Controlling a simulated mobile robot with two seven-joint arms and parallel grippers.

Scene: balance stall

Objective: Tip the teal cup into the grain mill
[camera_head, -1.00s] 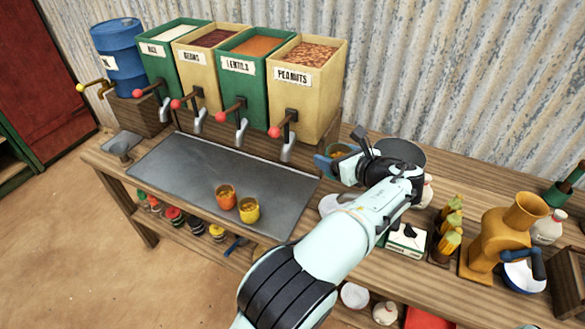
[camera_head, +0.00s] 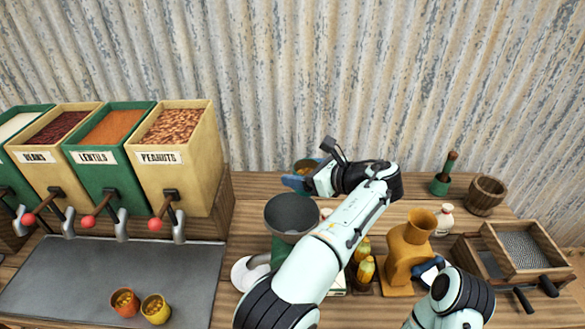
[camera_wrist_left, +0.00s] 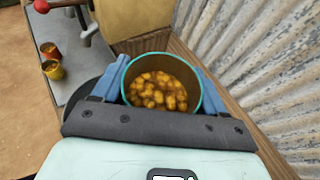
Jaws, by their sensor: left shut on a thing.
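My left gripper (camera_head: 298,181) is shut on the teal cup (camera_head: 306,165) and holds it upright near the corrugated wall, left of and behind the mill. In the left wrist view the cup's teal rim shows between the blue fingers (camera_wrist_left: 162,90), and it is filled with brownish-yellow nuts (camera_wrist_left: 158,92). The ochre grain mill (camera_head: 400,262) stands on the bench to the right, its funnel mouth (camera_head: 422,218) facing up.
Orange (camera_head: 124,302) and yellow (camera_head: 155,308) cups sit left.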

